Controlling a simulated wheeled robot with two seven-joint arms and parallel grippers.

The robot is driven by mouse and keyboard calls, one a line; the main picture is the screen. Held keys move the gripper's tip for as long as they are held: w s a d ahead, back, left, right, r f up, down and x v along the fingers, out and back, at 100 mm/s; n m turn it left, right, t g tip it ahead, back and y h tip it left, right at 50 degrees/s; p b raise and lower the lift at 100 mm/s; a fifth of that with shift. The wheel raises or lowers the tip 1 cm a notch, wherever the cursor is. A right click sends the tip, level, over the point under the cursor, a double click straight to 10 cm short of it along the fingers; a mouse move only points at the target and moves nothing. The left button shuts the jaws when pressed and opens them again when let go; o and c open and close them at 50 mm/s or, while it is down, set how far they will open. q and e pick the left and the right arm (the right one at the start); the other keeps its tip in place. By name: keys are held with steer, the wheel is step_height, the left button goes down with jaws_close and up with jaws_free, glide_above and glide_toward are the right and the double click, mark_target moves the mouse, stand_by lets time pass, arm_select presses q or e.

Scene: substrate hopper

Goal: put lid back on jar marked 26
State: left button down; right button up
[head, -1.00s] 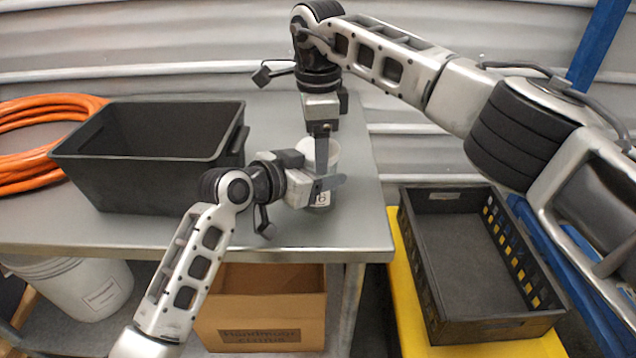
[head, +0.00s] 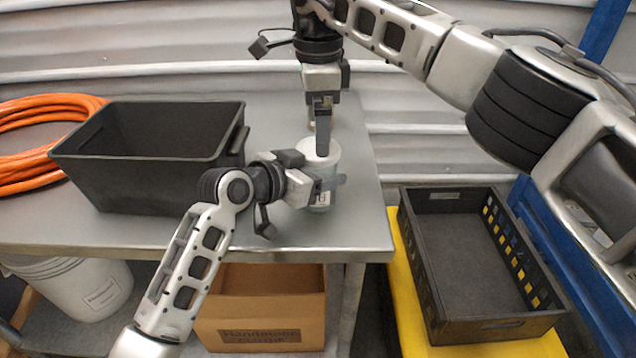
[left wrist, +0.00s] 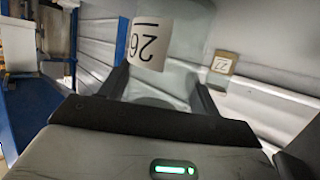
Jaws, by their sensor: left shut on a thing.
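The jar is a pale, translucent cylinder (head: 321,198) standing upright near the bench's right edge. Its white label (left wrist: 148,43) reads 26 in the left wrist view. My left gripper (head: 328,184) is shut on the jar's side from the left; its two fingers (left wrist: 163,80) flank the jar in the left wrist view. A white round lid (head: 316,151) shows at the jar's top; whether it is fully seated I cannot tell. My right gripper (head: 323,152) points down just over the lid. Its fingers are seen nearly edge-on, so their opening is unclear.
A black bin (head: 150,185) stands on the grey bench (head: 310,237), left of the jar. A black crate (head: 465,260) sits lower right on yellow.

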steer(key=shift+r, duration=0.1)
steer(key=shift+c, duration=0.4)
steer(key=shift+r+n, duration=1.6)
steer(key=shift+r, duration=0.15)
steer(key=shift+f, duration=4.05)
steer(key=c, duration=1)
steer(key=m, duration=0.3)
